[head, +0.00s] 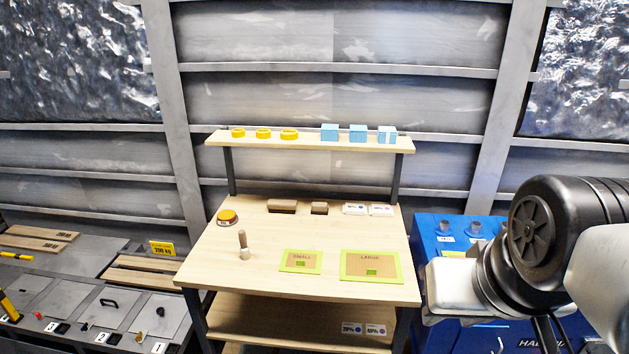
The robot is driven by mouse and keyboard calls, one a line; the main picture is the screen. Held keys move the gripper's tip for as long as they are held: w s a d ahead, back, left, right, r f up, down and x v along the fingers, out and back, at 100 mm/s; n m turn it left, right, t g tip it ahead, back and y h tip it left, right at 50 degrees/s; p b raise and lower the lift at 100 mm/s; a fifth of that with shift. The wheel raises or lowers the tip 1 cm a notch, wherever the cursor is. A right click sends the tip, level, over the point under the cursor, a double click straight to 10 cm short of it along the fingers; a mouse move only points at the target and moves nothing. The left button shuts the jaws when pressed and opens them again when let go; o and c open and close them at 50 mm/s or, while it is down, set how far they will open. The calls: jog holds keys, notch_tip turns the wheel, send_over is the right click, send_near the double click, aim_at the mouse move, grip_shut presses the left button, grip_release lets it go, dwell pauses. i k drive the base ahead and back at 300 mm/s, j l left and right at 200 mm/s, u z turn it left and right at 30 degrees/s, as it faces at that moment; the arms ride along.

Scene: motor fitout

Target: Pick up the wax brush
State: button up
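The wax brush (243,244) stands upright on the wooden workbench (212,262), left of the middle and near the front. It has a brown handle on top and a pale, wider lower end. Nothing touches it. Part of my arm shows at the right edge, in front of a blue cabinet and well apart from the brush. No gripper fingers can be seen, so their opening is hidden.
A yellow-orange button (228,216) sits behind the brush. Green-edged mats marked small (301,271) and large (348,272) lie to its right. Brown blocks (282,206) line the back. A raised shelf (310,141) holds yellow rings and blue boxes.

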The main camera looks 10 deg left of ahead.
aim_at(245, 254)
jog(key=i+j+u, duration=1.15)
jog(key=i+l, duration=0.05)
